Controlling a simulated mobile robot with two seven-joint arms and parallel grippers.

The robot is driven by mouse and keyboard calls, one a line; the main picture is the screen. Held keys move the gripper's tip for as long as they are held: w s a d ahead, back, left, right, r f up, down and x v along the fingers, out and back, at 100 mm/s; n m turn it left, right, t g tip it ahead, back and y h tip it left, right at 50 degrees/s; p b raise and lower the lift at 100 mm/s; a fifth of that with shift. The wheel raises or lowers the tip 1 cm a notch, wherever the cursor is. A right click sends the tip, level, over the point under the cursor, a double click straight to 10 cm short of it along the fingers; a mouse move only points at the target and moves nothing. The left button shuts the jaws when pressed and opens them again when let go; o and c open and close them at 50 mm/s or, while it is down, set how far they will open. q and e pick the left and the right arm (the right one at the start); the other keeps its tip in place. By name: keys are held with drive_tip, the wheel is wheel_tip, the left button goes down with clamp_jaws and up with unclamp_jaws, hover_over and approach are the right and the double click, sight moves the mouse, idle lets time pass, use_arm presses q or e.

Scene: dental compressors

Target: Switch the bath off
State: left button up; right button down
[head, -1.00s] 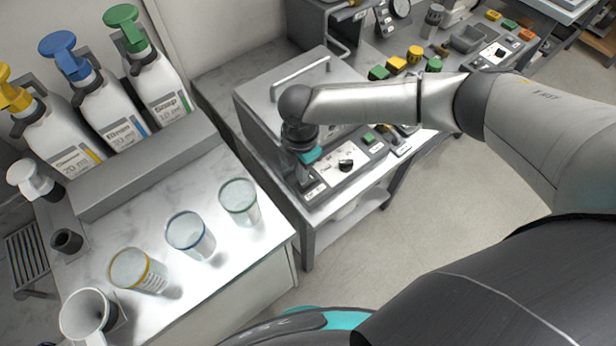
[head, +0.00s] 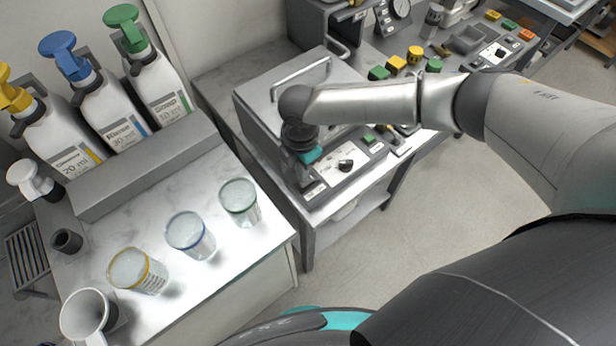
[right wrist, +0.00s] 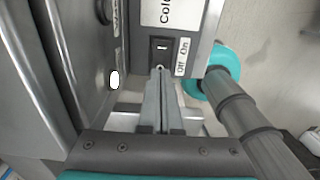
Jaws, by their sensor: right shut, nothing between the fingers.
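The bath (head: 285,95) is a grey metal box with a lid handle, on a bench in the middle of the head view. Its front panel carries a black knob (head: 346,166) and a green button (head: 369,139). In the right wrist view its black rocker switch (right wrist: 161,48) sits beside an "Off On" label (right wrist: 183,57). My right gripper (right wrist: 160,76) is shut and empty, its fingertips at the switch's lower end, by a small round mark. I cannot tell whether they press it. In the head view my wrist hides the switch. My left gripper is not in view.
A counter (head: 225,265) on the left holds several clear cups, a white mug (head: 85,315) and pump bottles (head: 125,110). Behind the bath, more equipment with coloured buttons (head: 397,62) lines the bench. The floor (head: 430,200) right of the bench is clear.

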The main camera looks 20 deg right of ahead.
drive_tip(key=shift+f+b, duration=0.6)
drive_tip(key=shift+f, duration=0.35)
idle(0.8)
drive_tip(key=shift+r, duration=0.1)
wheel_tip(320, 180, up, 7)
drive_tip(key=p, duration=0.7)
drive_tip(key=shift+p, duration=0.35)
